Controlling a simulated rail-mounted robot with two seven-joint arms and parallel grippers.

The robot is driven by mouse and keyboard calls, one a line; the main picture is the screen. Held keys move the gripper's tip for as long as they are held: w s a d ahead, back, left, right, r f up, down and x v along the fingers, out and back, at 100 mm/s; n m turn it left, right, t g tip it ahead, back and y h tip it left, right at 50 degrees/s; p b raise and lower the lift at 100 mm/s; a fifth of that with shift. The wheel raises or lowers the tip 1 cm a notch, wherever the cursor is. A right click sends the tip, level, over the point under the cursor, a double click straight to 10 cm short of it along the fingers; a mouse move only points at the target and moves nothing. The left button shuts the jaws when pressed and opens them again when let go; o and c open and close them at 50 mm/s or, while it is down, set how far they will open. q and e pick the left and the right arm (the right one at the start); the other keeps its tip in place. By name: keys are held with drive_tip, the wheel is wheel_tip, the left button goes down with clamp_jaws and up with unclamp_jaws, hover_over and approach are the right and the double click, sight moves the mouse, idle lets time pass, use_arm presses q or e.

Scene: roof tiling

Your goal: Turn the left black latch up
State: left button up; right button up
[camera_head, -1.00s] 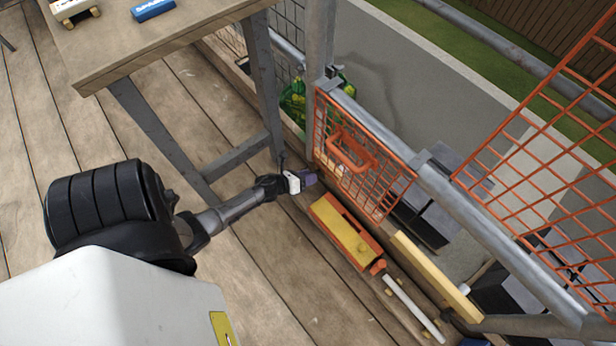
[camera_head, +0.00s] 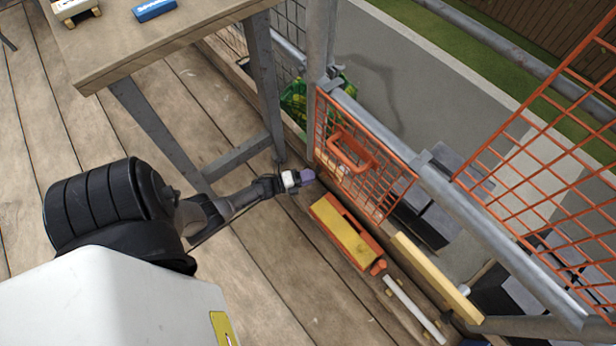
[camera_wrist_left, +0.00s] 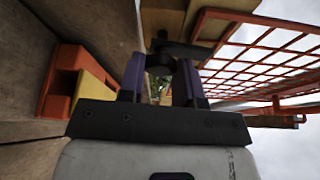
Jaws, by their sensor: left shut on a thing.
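My left gripper (camera_head: 306,176) is low beside the left end of the orange mesh panel (camera_head: 372,180). In the left wrist view its purple fingers (camera_wrist_left: 160,72) are closed around a black latch (camera_wrist_left: 188,48), whose dark bar runs sideways just beyond the fingertips. The latch cannot be made out in the head view, where the gripper covers that spot. The mesh panel also shows in the left wrist view (camera_wrist_left: 255,50), to the right of the fingers. My right gripper is in neither view.
An orange and yellow toolbox (camera_head: 346,236) lies on the planks just right of the gripper. A white tube (camera_head: 412,308) and a yellow board (camera_head: 436,276) lie beyond it. A wooden table (camera_head: 150,45) stands at upper left. Open planks lie below the gripper.

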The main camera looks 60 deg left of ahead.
use_arm(q)
drive_tip(key=shift+n+t, duration=0.3)
drive_tip(key=shift+n, duration=0.2)
idle(0.3)
drive_tip(key=o, duration=0.9)
drive_tip(key=shift+s, duration=0.1)
drive_tip(key=s+a+p, duration=0.2)
drive_tip(key=s, duration=1.1)
drive_tip(key=shift+s+a, duration=0.2)
drive_tip(key=shift+s, duration=0.05)
drive_tip(key=shift+f, duration=0.1)
